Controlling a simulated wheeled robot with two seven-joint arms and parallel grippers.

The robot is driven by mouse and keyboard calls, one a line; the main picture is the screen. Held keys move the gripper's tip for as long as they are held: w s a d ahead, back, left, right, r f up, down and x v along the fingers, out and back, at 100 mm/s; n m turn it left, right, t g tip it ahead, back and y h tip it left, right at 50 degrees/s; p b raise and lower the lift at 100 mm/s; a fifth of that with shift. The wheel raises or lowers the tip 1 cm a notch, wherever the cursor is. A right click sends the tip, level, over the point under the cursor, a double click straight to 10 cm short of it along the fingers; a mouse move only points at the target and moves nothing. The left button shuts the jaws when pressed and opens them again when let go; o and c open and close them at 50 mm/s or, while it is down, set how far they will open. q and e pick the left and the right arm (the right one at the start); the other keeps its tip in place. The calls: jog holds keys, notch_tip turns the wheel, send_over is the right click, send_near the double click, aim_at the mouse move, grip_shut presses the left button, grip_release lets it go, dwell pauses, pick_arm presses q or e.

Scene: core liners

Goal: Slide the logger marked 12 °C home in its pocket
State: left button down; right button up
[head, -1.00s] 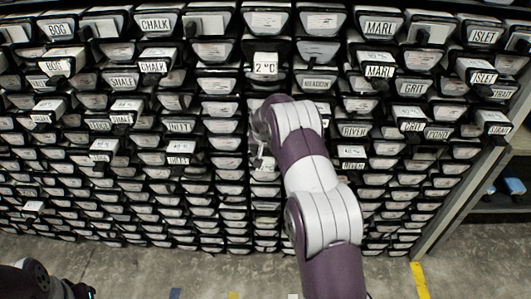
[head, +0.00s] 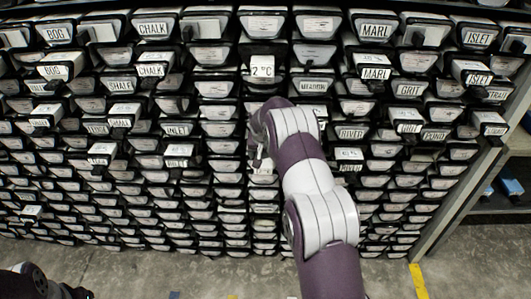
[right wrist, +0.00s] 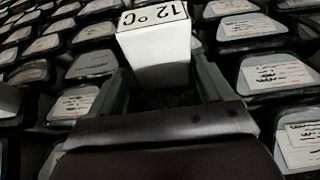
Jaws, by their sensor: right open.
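The logger (head: 262,71) is a white block that stands out of a pocket in the middle column of the rack. Its label shows as "2 °C" in the head view and as "12 °C" in the right wrist view (right wrist: 155,45). My right gripper (head: 259,158) is open and empty in front of the rack, below the logger in the head view. In the wrist view its two fingers (right wrist: 165,92) flank the logger's near end; contact cannot be told.
The rack holds rows of dark pockets with white-labelled liners, some sticking out, such as CHALK (head: 153,28), MARL (head: 374,31) and BOG (head: 55,34). A grey post (head: 470,190) and shelf stand at right. Concrete floor (head: 180,275) lies below, with yellow marks.

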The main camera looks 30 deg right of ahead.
jog(key=shift+w+r, duration=0.3)
jog(key=shift+a+r, duration=0.1)
jog(key=shift+r, duration=0.1)
jog(key=b+v, duration=0.1)
jog(key=v, duration=1.1)
jog(key=shift+s, duration=0.4)
jog(key=shift+f, duration=0.2)
